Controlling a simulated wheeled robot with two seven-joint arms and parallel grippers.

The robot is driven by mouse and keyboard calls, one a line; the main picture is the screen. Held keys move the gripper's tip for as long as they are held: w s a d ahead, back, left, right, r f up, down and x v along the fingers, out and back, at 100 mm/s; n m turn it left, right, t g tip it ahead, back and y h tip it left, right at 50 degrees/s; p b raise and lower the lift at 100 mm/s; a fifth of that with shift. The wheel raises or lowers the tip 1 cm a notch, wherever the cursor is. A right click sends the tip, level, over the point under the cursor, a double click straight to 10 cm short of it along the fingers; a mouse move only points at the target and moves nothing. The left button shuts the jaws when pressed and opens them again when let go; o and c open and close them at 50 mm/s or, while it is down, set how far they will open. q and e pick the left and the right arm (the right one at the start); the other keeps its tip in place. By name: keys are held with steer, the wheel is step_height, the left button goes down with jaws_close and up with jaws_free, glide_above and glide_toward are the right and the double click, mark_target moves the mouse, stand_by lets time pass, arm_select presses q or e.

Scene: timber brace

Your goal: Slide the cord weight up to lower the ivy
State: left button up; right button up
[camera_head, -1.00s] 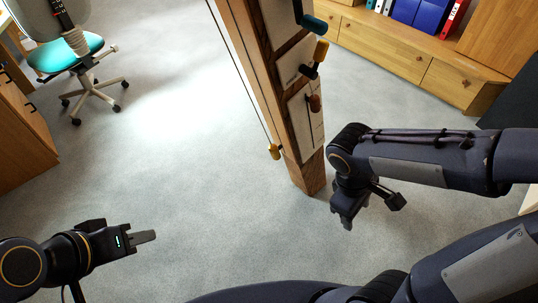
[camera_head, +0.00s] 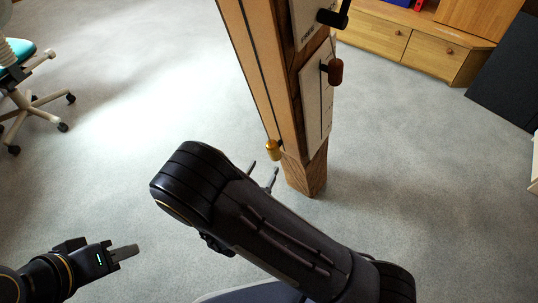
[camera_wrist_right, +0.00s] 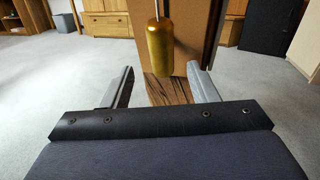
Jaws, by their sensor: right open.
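The brass cord weight (camera_head: 273,150) hangs low on the left side of the timber post (camera_head: 306,176), on a thin cord. In the right wrist view the weight (camera_wrist_right: 160,47) hangs upright, centred ahead of the jaws. My right gripper (camera_head: 263,172) is open just below and left of the weight, its two fingers apart; its jaws (camera_wrist_right: 165,85) look empty, and whether the weight is between the tips cannot be told. My left gripper (camera_head: 124,252) is at the lower left, away from the post; its finger gap is not clear. The ivy is not in view.
The post carries white panels with a dark red knob (camera_head: 335,72) and a black handle (camera_head: 334,18). A wooden cabinet (camera_head: 420,45) stands behind, a dark panel (camera_head: 503,90) at right, and an office chair (camera_head: 25,85) at left. The floor around is clear.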

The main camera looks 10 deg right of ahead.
mark_target(271, 155)
steer(key=b+x, duration=0.1)
steer(key=x, duration=0.5)
steer(key=shift+w+d, duration=0.25)
steer(key=shift+d, duration=0.05)
jaws_close()
